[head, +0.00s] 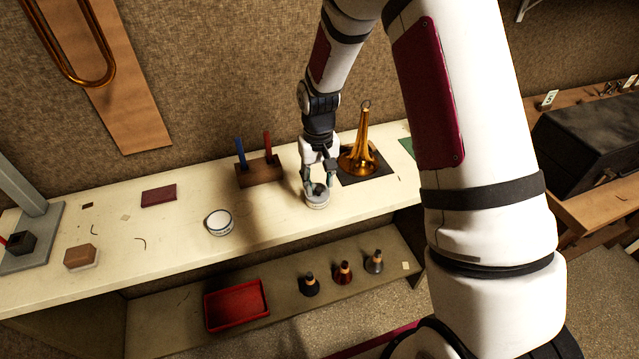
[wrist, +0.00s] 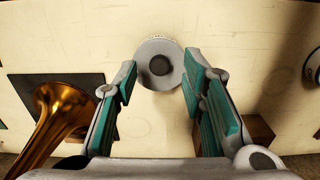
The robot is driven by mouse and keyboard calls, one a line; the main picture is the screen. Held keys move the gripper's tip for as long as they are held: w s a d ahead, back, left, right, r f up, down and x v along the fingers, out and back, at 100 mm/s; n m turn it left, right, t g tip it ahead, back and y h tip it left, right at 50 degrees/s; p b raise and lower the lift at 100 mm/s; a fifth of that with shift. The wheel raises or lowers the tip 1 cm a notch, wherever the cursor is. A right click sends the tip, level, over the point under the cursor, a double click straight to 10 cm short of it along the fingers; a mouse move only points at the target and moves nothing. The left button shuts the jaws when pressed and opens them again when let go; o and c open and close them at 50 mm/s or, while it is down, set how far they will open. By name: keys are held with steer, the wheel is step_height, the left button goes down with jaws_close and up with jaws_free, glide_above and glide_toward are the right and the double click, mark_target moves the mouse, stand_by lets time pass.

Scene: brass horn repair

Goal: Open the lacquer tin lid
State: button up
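A small round tin (head: 317,201) with a pale label stands upright on the bench below my gripper (head: 318,188). In the wrist view its round grey lid (wrist: 147,52) with a dark central knob (wrist: 159,65) lies between and just beyond the fingertips of my gripper (wrist: 159,78). The fingers are spread to either side of the lid, and I see no clear contact. The lid looks seated on the tin. A second round white tin (head: 218,223) stands to the left on the bench. I cannot read which tin is labelled lacquer.
A brass horn bell (head: 360,158) stands on a dark mat just right of the tin. A wooden block (head: 258,172) with blue and red tools is behind left. A red tray (head: 236,305) and several small cones sit on the lower shelf. The bench (head: 180,257) front is clear.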

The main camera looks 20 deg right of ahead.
steer(key=shift+f, duration=0.65)
jaws_close()
steer(key=shift+w, duration=0.15)
